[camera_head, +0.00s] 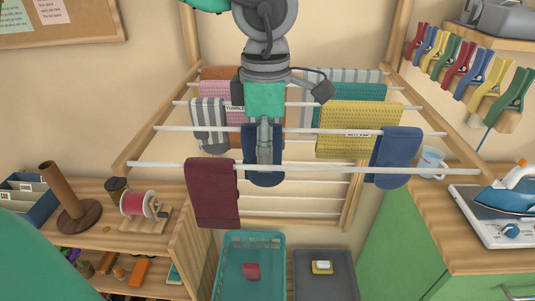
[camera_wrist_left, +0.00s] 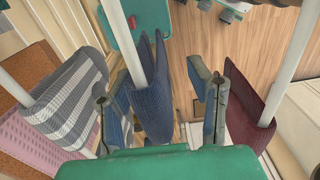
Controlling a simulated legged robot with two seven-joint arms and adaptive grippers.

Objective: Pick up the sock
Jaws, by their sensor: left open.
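A dark navy sock-like piece (camera_head: 277,176) hangs over a white rod of the drying rack, near the middle in the head view. My left gripper (camera_head: 265,158) is in front of it and hides part of it. In the left wrist view the navy piece (camera_wrist_left: 152,105) hangs on its rod between the two spread fingers of the left gripper (camera_wrist_left: 155,84). The fingers are open; whether either touches the cloth I cannot tell. Another navy piece (camera_head: 395,158) hangs at the right front. A maroon piece (camera_head: 211,192) hangs on the front rod. My right gripper is not in view.
Striped (camera_head: 208,122), yellow (camera_head: 358,130) and pink cloths hang on nearby rods. The front rod (camera_head: 300,166) crosses close to the gripper. A teal basket (camera_head: 249,238) and a grey bin (camera_head: 325,278) stand below. An iron (camera_head: 509,195) is on the right counter.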

